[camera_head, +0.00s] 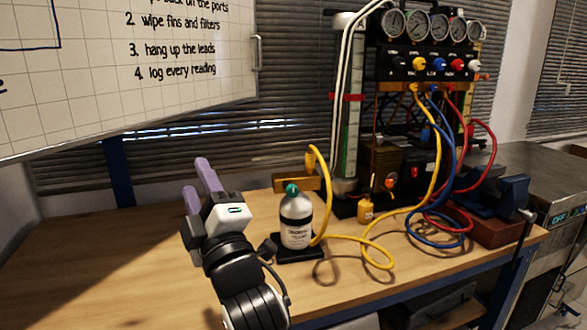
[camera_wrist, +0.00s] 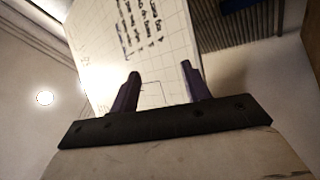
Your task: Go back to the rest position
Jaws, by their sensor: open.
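My gripper (camera_head: 199,186) is raised over the left part of the wooden bench, its two purple fingers pointing up and away. In the wrist view its fingers (camera_wrist: 160,84) stand apart with nothing between them, and the whiteboard shows behind the gap. The gripper is open and empty. It is to the left of the grey bottle (camera_head: 297,222) and apart from it.
The gauge rig (camera_head: 427,65) with hoses stands at the back right. Yellow (camera_head: 372,246), blue and red hoses loop onto the bench (camera_head: 120,260). A blue vise (camera_head: 497,200) sits at right. A whiteboard (camera_head: 100,95) hangs upper left. The bench's left part is clear.

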